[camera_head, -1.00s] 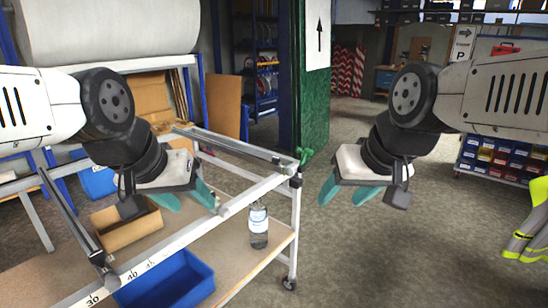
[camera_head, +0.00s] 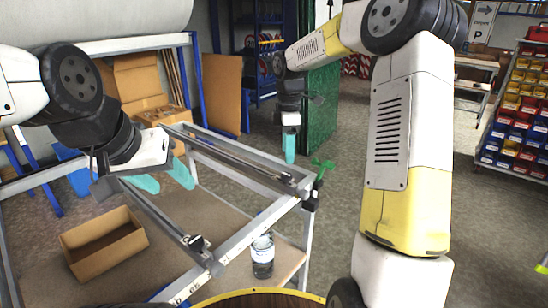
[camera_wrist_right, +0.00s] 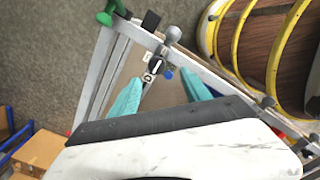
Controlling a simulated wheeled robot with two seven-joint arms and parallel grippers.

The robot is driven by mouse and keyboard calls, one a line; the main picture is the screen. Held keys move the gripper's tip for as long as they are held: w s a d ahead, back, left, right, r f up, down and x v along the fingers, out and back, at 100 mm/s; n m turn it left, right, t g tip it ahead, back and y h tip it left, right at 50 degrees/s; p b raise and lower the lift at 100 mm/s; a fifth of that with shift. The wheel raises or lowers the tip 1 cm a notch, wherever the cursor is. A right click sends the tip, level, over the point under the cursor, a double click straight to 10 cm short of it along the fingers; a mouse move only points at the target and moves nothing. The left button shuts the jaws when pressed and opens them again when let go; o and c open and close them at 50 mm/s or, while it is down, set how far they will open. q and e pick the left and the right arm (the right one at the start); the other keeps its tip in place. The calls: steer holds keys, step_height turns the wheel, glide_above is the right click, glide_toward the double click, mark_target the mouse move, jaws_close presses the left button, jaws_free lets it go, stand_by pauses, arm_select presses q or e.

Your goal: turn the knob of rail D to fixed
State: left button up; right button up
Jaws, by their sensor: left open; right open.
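A metal rail (camera_head: 235,155) runs along the far side of the table frame, and a second rail (camera_head: 160,215) lies nearer, with a dark end piece (camera_head: 194,241). I cannot read which rail is D. My right gripper (camera_head: 290,158) points down above the far rail near its right end. In the right wrist view a small dark knob with a pale marking (camera_wrist_right: 155,67) shows beyond the open fingers (camera_wrist_right: 160,95), apart from them. I cannot read its setting. My left gripper (camera_head: 168,184) is open and empty over the near rail.
A green clamp (camera_head: 322,168) sits at the frame's right corner. A bottle (camera_head: 263,255) and an open cardboard box (camera_head: 103,243) stand on the lower shelf. A round wooden thing with a yellow rim (camera_head: 255,299) is at the bottom.

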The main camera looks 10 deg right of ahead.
mark_target(286, 174)
steer(key=shift+w+f, duration=0.35)
steer(key=shift+w, duration=0.05)
steer(key=shift+f, duration=0.35)
step_height(286, 174, down, 7)
steer(key=shift+r, duration=0.1)
jaws_close()
